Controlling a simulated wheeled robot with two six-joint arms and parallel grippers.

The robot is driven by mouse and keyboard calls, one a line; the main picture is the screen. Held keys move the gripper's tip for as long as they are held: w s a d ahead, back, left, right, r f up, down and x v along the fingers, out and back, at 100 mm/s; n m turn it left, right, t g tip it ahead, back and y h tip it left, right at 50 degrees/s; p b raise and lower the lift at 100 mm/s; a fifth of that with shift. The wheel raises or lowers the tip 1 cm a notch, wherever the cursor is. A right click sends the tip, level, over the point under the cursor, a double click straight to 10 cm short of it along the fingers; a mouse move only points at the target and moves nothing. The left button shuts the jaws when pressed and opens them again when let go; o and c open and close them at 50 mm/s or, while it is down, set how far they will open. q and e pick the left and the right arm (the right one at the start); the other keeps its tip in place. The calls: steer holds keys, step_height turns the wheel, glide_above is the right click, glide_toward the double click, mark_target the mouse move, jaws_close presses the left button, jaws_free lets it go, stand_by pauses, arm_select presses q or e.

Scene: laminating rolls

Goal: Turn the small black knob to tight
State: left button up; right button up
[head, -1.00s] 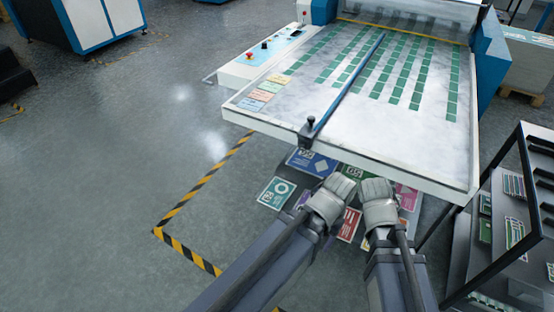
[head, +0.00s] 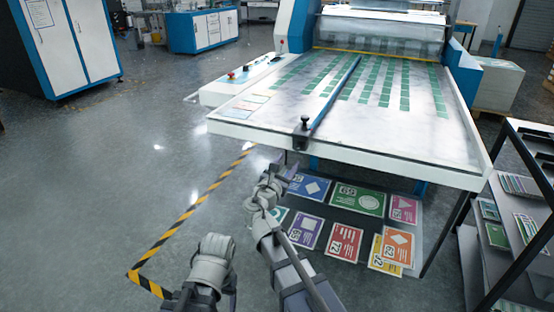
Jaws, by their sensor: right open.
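The small black knob (head: 305,121) stands upright on a dark clamp block at the near end of the blue guide bar (head: 337,90). The block sits at the front edge of the white feed table (head: 400,152). My right gripper (head: 287,169) is open and empty, in front of the table edge, below and a little left of the knob and apart from it. My left wrist shows at the bottom, left of the right arm; its fingers are not visible. Which way the knob is turned cannot be made out.
Several coloured cards lie under the table, such as a green card (head: 357,199) and a red card (head: 343,242). A dark rack (head: 520,190) with printed sheets stands at right. A control panel (head: 247,75) is at the table's left. Open floor lies left, beyond striped tape (head: 192,210).

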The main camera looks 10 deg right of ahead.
mark_target(297, 149)
steer(key=shift+x, duration=3.95)
steer(key=shift+d, duration=0.1)
jaws_close()
